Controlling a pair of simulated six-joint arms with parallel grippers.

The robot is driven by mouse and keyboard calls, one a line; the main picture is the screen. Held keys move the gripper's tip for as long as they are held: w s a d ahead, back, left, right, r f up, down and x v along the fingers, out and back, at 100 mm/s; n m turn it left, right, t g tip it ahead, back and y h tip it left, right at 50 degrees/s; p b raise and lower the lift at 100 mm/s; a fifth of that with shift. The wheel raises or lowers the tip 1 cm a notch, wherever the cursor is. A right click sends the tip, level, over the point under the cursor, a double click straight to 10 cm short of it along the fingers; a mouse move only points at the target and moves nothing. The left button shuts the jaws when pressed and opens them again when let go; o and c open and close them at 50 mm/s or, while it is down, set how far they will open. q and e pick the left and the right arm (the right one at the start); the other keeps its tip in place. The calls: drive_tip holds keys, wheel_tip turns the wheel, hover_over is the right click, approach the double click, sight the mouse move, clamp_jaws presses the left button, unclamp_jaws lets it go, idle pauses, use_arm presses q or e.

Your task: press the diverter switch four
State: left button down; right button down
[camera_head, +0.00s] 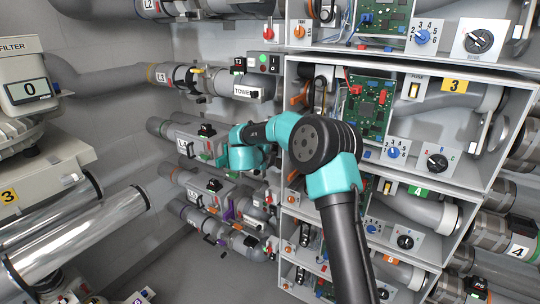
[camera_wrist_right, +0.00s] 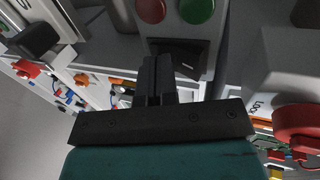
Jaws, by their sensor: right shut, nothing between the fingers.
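My right arm crosses the middle of the head view, its teal wrist beside the tube unit marked L4 (camera_head: 183,147). In the wrist view my right gripper (camera_wrist_right: 157,72) is shut and empty, fingers pointing forward. A black rocker switch (camera_wrist_right: 188,59) sits just ahead and slightly right of the fingertips, below a red button (camera_wrist_right: 151,9) and a green button (camera_wrist_right: 197,9) on a grey box. I cannot tell whether the fingertips touch it. Its number is not readable, so I cannot tell whether it is diverter switch four. My left gripper is not in view.
A shelf rack (camera_head: 455,65) with circuit boards and dials stands right of the tubes. A filter unit (camera_head: 24,88) and shiny pipes stand at the left. In the wrist view, a red knob (camera_wrist_right: 299,122) on a white box is close at the right.

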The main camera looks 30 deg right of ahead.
drive_tip(key=shift+r, duration=0.85)
drive_tip(key=shift+a, duration=0.1)
drive_tip(key=v, duration=1.3)
drive_tip(key=shift+s+a+r, duration=0.15)
drive_tip(key=shift+a+r, duration=0.05)
drive_tip(key=shift+r, duration=0.35)
drive_tip(key=shift+f, duration=0.1)
drive_tip(key=shift+s+a+f, duration=0.15)
drive_tip(key=shift+a+f, duration=0.05)
drive_tip(key=shift+f, duration=0.5)
